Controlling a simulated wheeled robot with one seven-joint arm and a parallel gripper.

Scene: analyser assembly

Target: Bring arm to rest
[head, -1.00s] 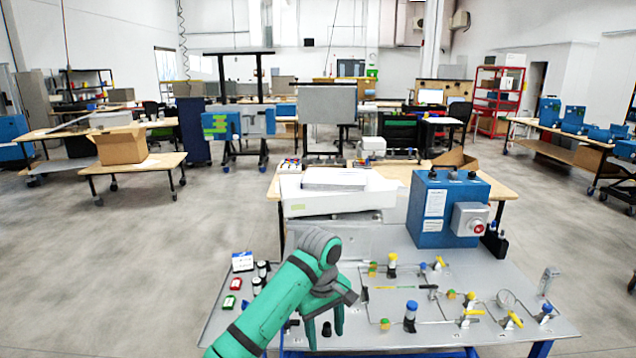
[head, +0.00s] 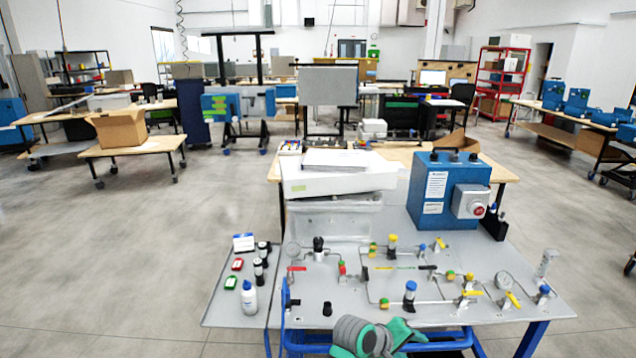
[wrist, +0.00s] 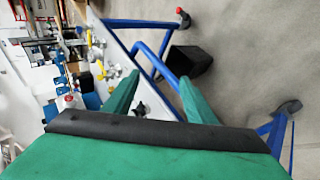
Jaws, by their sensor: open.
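My arm is folded low at the front edge of the grey work table (head: 226,311). In the head view only its grey and green links show at the bottom, and the fingertips cannot be made out there. In the wrist view my gripper (wrist: 155,92) has its two green fingers spread apart, with nothing between them. Past the fingers are the table's blue frame, its edge with yellow-handled valves, and the grey floor.
The table carries a panel of valves and gauges (head: 505,280), a white bottle (head: 248,297), small red and green items, and a blue box with a red button (head: 445,195). Open floor lies to the left.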

